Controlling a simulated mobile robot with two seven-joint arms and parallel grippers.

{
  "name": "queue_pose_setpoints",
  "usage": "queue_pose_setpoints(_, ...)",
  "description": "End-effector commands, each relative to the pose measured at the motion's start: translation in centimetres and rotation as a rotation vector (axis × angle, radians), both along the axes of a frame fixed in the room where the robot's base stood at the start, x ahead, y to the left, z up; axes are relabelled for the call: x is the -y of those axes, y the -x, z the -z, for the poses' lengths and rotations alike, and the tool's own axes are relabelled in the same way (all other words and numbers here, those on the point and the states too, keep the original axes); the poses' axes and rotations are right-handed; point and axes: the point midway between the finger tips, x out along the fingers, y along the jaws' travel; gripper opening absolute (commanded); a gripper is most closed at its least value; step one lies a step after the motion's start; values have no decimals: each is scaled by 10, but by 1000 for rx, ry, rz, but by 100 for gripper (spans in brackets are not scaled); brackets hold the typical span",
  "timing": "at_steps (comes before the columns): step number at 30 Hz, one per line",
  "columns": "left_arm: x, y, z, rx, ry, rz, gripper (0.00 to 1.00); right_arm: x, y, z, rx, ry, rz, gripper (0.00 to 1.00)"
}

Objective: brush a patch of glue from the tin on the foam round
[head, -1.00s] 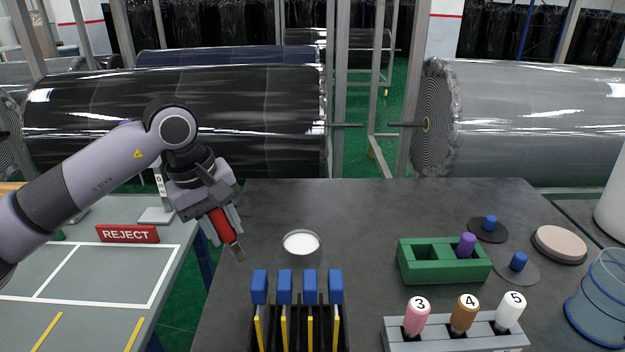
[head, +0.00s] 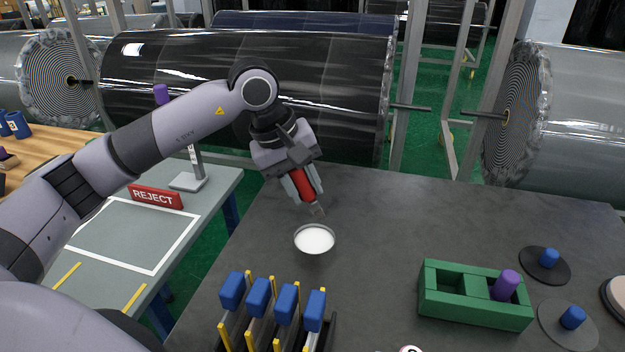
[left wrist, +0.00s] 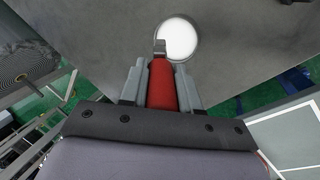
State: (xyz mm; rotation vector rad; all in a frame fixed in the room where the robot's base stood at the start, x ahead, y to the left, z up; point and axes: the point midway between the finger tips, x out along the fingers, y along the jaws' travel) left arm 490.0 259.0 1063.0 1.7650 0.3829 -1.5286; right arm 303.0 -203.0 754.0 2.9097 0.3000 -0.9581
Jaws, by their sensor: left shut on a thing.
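My left gripper (head: 303,190) is shut on a brush with a red handle (head: 302,184). The brush tilts down, its pale tip just above the far rim of the glue tin (head: 315,252). The tin is round and shallow, filled with white glue, and stands on the dark table. In the left wrist view the red handle (left wrist: 162,85) sits between both fingers, and the tip overlaps the edge of the tin; contact with the glue cannot be told. A beige disc (head: 616,297), likely the foam round, is cut off at the right edge. My right gripper is out of view.
A rack of blue-topped tools (head: 258,296) stands in front of the tin. A green block (head: 475,312) with a purple peg is at right, near dark and grey discs with blue knobs (head: 549,258). The table between tin and green block is clear. A REJECT sign (head: 155,197) is at left.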

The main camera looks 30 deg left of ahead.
Motion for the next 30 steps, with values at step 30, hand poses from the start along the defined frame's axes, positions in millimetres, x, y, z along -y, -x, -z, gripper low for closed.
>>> queue_pose_setpoints(30,0,0,58,1,-1,0,1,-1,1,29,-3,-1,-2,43)
